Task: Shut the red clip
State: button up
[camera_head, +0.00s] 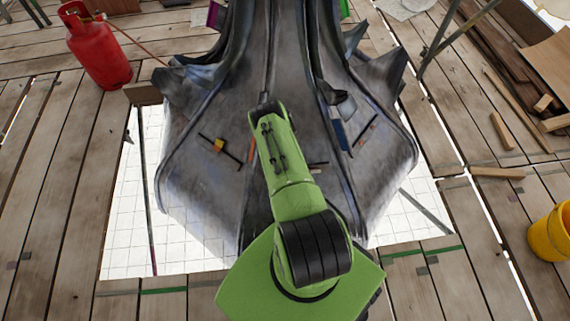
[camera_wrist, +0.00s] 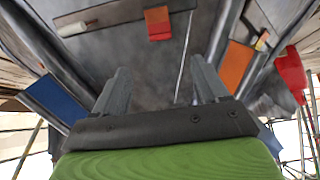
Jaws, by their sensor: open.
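In the wrist view, a small red-orange piece (camera_wrist: 158,22) with a darker red lower edge sits on a thin bar (camera_wrist: 110,16) across the grey metal surface, at the top of the picture. It looks like the red clip, but I cannot be sure, nor tell whether it is open or shut. My gripper (camera_wrist: 160,82) is open and empty, its two grey fingers apart and pointing towards the metal, below the red-orange piece in the picture. In the head view my green arm hides the gripper and part of the grey finial (camera_head: 200,190).
An orange plate (camera_wrist: 237,66) and a blue plate (camera_wrist: 55,100) flank my fingers. An orange-yellow block (camera_head: 218,146) sits on a dark rod on the finial's left face. A red gas cylinder (camera_head: 97,48) and yellow bucket (camera_head: 549,232) stand on the plank floor.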

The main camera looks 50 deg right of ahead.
jog(key=shift+s+a+r, duration=0.1)
jog(key=shift+a+r, duration=0.05)
jog(key=shift+t+h, duration=0.4)
jog(key=b+x, duration=0.2)
jog(key=x, duration=0.3)
jog(key=f+b+x, duration=0.1)
jog(key=b+x, duration=0.2)
jog(key=x, duration=0.2)
jog(key=s+a+b+x, duration=0.1)
jog(key=b+x, duration=0.2)
jog(key=x, duration=0.2)
jog(key=shift+f, duration=0.3)
jog(key=shift+w+d+f, duration=0.15)
jog(key=shift+w+d, duration=0.05)
jog(key=shift+d, duration=0.1)
